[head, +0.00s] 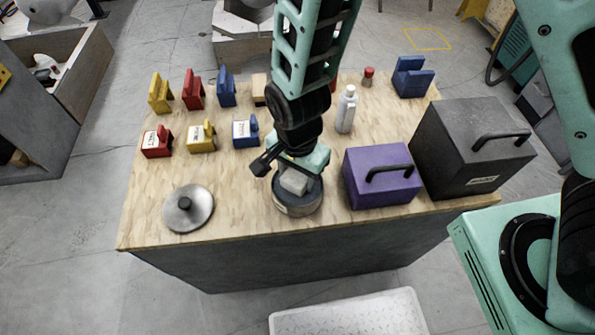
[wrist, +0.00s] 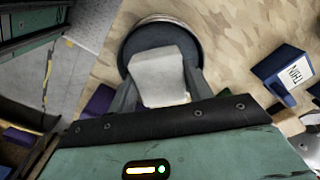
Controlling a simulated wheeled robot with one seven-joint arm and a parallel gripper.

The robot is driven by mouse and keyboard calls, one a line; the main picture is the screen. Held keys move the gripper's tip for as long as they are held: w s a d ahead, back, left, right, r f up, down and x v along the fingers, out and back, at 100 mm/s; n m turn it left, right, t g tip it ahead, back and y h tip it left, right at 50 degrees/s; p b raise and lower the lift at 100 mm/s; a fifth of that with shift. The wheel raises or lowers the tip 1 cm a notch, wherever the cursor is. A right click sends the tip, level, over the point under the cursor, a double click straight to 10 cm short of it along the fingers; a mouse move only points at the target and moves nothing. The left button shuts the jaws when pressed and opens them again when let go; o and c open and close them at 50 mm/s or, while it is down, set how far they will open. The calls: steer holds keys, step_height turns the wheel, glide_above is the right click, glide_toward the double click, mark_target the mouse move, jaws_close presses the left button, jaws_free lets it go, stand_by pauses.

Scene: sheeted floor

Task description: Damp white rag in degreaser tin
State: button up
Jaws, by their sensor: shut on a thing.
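The white rag (head: 294,181) is a small pale block-like piece between my gripper's fingers, and it also shows in the wrist view (wrist: 158,77). My gripper (head: 291,172) is shut on it, over the round tin (head: 297,208). The tin is open, with a dark inside and a pale label on its side; its rim (wrist: 128,38) shows behind the rag in the wrist view. I cannot tell whether the rag touches the tin's bottom. A round metal lid (head: 188,208) with a dark knob lies on the table to the left of the tin.
The wooden table (head: 240,222) holds a purple box (head: 382,178) close right of the tin and a dark grey box (head: 472,150) beyond it. A white bottle (head: 346,110) stands behind. Several red, yellow and blue holders, some labelled, stand at the back left.

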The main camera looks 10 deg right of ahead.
mark_target(297, 174)
steer(key=shift+r+p, duration=2.55)
steer(key=shift+r, duration=0.3)
steer(key=shift+a+f, duration=0.1)
